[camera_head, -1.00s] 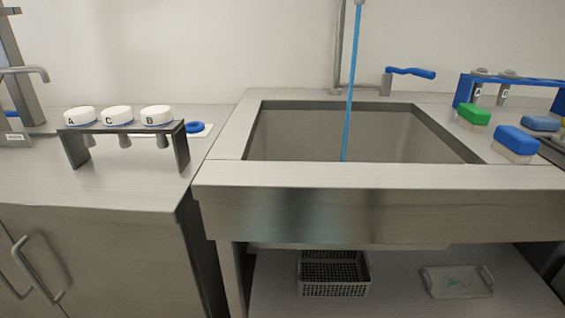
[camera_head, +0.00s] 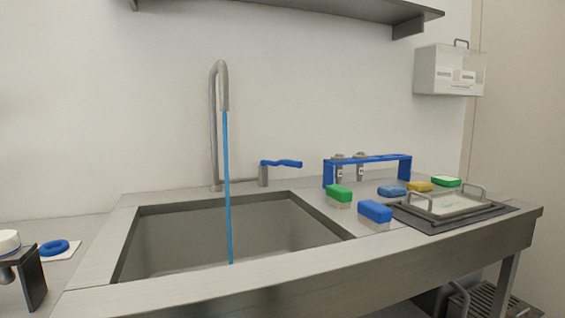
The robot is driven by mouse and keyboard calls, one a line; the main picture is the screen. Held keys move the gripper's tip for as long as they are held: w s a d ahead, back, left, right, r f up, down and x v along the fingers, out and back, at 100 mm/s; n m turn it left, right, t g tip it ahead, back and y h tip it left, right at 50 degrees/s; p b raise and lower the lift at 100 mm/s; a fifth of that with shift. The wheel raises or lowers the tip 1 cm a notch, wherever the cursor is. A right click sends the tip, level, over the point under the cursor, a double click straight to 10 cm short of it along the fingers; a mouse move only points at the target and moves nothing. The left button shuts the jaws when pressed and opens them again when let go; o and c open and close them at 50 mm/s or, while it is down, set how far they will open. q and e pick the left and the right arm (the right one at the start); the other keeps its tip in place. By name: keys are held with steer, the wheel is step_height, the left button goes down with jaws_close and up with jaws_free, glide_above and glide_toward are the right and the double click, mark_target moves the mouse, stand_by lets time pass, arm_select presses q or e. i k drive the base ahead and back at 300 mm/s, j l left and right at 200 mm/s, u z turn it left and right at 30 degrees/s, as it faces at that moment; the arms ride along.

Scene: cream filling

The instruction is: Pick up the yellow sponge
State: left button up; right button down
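The yellow sponge (camera_head: 419,186) lies on the counter to the right of the sink, towards the back. It sits between a flat blue sponge (camera_head: 391,191) on its left and a green sponge (camera_head: 447,181) on its right. It is behind the tray with handles, whose far edge is close to it. Neither of my grippers shows in the head view.
The sink (camera_head: 230,235) has blue water running from the tap (camera_head: 220,100). A green-topped brush block (camera_head: 339,196) and a blue-topped one (camera_head: 375,214) stand right of it. A blue rack (camera_head: 368,160) stands behind. The handled tray (camera_head: 490,208) fills the counter's right part.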

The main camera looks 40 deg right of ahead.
mark_target(419, 186)
steer(key=z, duration=2.05)
